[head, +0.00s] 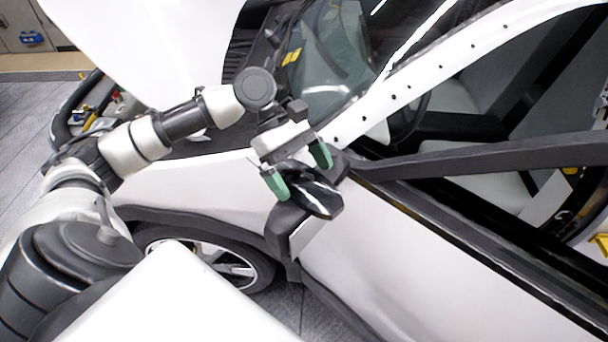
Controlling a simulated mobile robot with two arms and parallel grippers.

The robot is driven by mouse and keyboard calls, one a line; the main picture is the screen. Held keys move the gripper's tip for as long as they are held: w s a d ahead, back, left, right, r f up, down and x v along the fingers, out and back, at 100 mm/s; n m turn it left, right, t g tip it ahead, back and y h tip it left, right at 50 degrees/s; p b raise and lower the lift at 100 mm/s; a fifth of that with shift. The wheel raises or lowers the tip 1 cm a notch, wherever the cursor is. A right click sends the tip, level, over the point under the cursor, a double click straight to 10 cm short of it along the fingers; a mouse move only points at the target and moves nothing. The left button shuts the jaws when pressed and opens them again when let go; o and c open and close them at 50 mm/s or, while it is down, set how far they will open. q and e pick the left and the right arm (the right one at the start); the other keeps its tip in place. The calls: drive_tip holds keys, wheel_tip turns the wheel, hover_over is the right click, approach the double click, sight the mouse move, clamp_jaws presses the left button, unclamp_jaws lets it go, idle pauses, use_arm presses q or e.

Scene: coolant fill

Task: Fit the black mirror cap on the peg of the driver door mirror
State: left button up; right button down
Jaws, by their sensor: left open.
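The glossy black mirror cap (319,200) is at the driver door mirror (283,222), on its upper side. Whether it sits fully on the peg cannot be told, as the peg is hidden. My left gripper (299,172) is right over the cap with its two green-tipped fingers spread apart, one at each side of the cap's far part. The fingers look open, and whether they touch the cap cannot be told. My right gripper is out of view.
The white car door (400,270) and its dark window sill run to the lower right. A dark bar (480,152) crosses the open window. The windscreen (335,60) is behind the gripper, and the front wheel (225,265) is below left. The raised white hood is at the top left.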

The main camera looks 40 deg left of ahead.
use_arm(q)
drive_tip(key=b+v, duration=0.2)
drive_tip(key=v, duration=0.8)
idle(0.3)
